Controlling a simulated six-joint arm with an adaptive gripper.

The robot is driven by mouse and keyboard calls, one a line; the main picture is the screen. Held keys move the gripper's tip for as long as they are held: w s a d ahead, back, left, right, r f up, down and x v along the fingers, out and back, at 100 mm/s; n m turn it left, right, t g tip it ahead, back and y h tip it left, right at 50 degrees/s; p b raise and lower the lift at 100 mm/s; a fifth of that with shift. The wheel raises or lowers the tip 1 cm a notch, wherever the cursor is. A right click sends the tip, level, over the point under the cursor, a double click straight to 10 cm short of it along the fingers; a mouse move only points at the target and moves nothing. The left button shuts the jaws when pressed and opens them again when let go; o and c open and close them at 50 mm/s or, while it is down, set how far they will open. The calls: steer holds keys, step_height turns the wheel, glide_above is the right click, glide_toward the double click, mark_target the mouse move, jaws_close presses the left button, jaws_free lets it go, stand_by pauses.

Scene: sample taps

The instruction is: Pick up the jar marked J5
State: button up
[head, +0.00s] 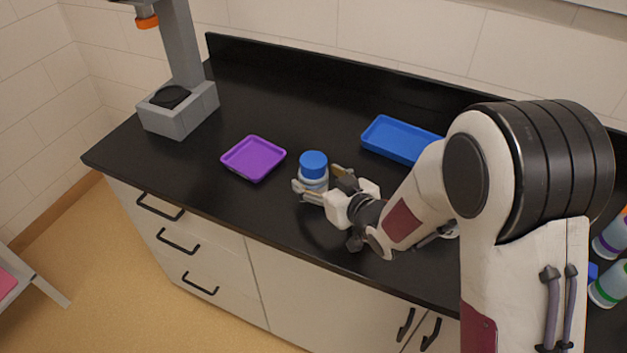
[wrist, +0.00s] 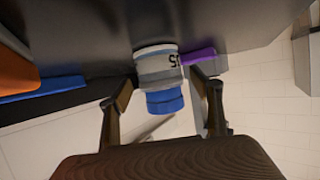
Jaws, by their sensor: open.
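A jar (head: 313,183) with a blue lid stands upright on the black counter in the head view. In the wrist view the same jar (wrist: 157,66) appears upside down, and its label shows a "5" with part of another character, probably a J. My gripper (head: 319,182) is open, with one finger on each side of the jar. In the wrist view the fingers of my gripper (wrist: 164,108) flank the blue lid, and gaps show between the fingers and the jar. The jar's lower part is partly hidden by a finger in the head view.
A purple tray (head: 253,158) lies left of the jar and a blue tray (head: 397,139) lies behind it to the right. A grey instrument (head: 178,108) stands at the counter's left end. More bottles (head: 609,285) stand at the far right, partly behind my arm.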

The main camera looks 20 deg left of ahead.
mark_target(313, 176)
steer(key=shift+x, duration=1.5)
steer(key=shift+f, duration=0.1)
steer(key=c, duration=1.3)
